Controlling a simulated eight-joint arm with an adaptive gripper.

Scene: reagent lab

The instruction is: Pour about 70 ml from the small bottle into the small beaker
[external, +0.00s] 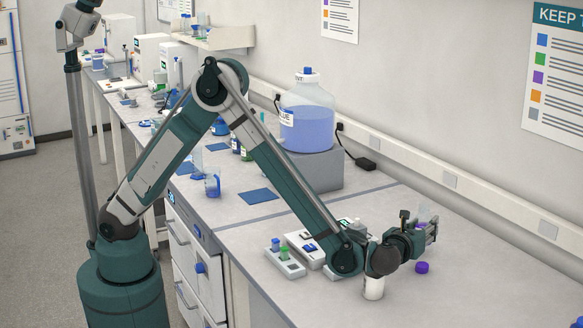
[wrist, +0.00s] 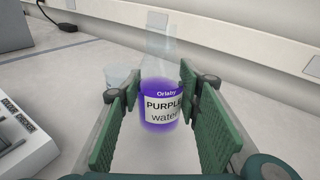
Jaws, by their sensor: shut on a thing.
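The small bottle (wrist: 162,108) is clear, narrow-necked and part full of purple liquid, labelled "PURPLE water". It stands upright in the wrist picture, between the green finger pads of my gripper (wrist: 155,100), which is shut on it. In the external view my gripper (external: 430,234) is low over the bench at the right, and it mostly hides the bottle. The small beaker (wrist: 118,76) is clear and stands just behind and left of the bottle in the wrist view, partly hidden by the left finger. I cannot pick it out in the external view.
A purple cap (external: 422,267) lies on the bench beside my gripper. A white cylinder (external: 374,288) stands below my wrist. Bench devices (external: 305,246) and a small rack (external: 285,262) are to the left. A large blue-liquid bottle (external: 307,115) stands on a grey block behind.

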